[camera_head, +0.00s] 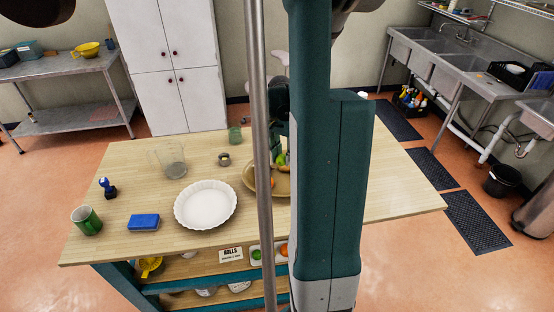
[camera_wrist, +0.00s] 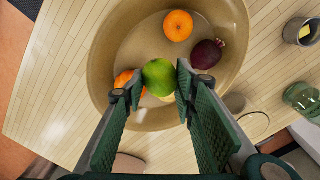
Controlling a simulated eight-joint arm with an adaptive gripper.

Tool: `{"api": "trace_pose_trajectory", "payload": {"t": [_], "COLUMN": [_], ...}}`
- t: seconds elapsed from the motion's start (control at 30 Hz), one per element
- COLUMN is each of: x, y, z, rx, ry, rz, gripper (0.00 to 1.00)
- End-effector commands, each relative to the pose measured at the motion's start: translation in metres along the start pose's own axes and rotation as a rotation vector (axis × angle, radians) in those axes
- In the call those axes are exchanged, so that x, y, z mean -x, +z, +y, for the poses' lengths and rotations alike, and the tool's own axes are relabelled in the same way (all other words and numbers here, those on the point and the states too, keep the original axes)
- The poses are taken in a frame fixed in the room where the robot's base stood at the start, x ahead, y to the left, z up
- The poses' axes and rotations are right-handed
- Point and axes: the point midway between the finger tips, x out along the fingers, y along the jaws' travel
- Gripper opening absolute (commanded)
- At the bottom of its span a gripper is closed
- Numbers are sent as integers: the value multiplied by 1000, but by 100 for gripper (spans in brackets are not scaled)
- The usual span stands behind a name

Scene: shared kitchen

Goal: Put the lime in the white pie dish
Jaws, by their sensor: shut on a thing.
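The green lime (camera_wrist: 159,77) is between the fingertips of my gripper (camera_wrist: 158,75) in the wrist view. The fingers are shut on it, over the tan bowl (camera_wrist: 101,58); I cannot tell how high above the other fruit it is. In the head view the bowl (camera_head: 250,181) is partly hidden behind my arm, and a bit of green (camera_head: 281,160) shows at its edge. The white pie dish (camera_head: 205,205) has a fluted rim, is empty, and stands on the wooden table just left of the bowl.
The bowl also holds an orange (camera_wrist: 178,25), a dark purple fruit (camera_wrist: 206,54) and another orange (camera_wrist: 124,79) partly behind a finger. A clear pitcher (camera_head: 170,161), a blue sponge (camera_head: 144,222), a green mug (camera_head: 86,220) and a stamp-like blue item (camera_head: 107,189) stand on the table (camera_head: 330,150).

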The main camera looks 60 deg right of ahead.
Motion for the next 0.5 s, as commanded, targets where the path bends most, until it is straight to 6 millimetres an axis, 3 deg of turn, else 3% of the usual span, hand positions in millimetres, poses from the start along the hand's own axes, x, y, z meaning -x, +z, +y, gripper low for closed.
{"api": "trace_pose_trajectory", "payload": {"t": [0.27,0.5], "x": [0,1], "y": [2,16], "z": [-2,-17], "rx": [4,37], "ry": [0,1], "rz": [0,2], "gripper": [16,16]}}
